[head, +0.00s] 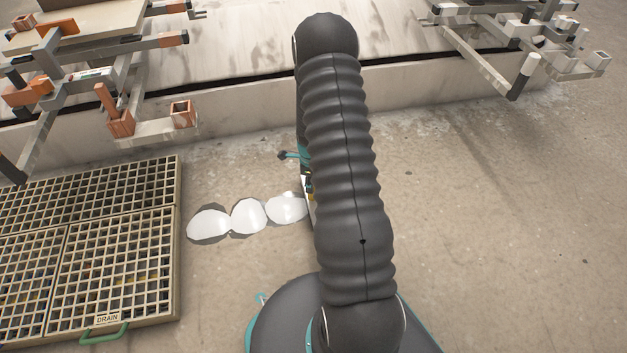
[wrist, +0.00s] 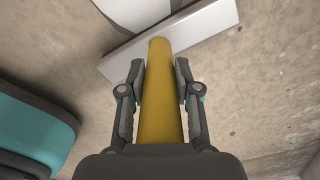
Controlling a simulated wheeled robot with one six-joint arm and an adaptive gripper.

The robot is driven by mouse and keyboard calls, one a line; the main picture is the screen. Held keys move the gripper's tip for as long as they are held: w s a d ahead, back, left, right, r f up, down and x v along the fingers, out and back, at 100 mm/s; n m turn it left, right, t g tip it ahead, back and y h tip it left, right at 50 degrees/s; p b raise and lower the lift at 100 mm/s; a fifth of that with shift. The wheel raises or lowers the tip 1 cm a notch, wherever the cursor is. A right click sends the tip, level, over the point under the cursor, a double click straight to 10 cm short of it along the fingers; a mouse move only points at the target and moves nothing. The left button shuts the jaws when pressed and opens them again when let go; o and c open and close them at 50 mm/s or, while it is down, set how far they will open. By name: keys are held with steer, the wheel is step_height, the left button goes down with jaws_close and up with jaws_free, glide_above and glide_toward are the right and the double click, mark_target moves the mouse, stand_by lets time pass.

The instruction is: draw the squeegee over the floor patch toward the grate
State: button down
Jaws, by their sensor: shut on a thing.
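In the wrist view my gripper (wrist: 155,88) is shut on the yellow handle of the squeegee (wrist: 161,110), with one finger on each side. The squeegee's pale straight head (wrist: 205,30) lies across the far end of the handle, close to the floor; I cannot tell if it touches. A white part of the floor patch (wrist: 130,10) shows just beyond the head. In the head view the glossy white patch (head: 248,216) is several joined blobs left of my arm. The grate (head: 178,255), marked DRAIN, lies left of the patch. My arm hides most of the squeegee and gripper.
A green handle (head: 104,333) sits on the grate's near edge. A low pale ledge (head: 235,125) runs behind the patch. Racks with orange-tipped arms (head: 115,110) overhang at upper left, and another rack (head: 525,75) stands at upper right. Bare floor (head: 480,230) lies to the right.

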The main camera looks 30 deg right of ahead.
steer(key=w+a, duration=0.4)
steer(key=a, duration=1)
steer(key=w+a, duration=0.5)
steer(key=a, duration=0.8)
steer(key=w+a, duration=0.4)
steer(key=a, duration=1)
step_height(320, 180, up, 7)
steer(key=d+p, duration=0.2)
steer(key=p, duration=0.1)
steer(key=shift+s, duration=0.15)
stand_by(0.6)
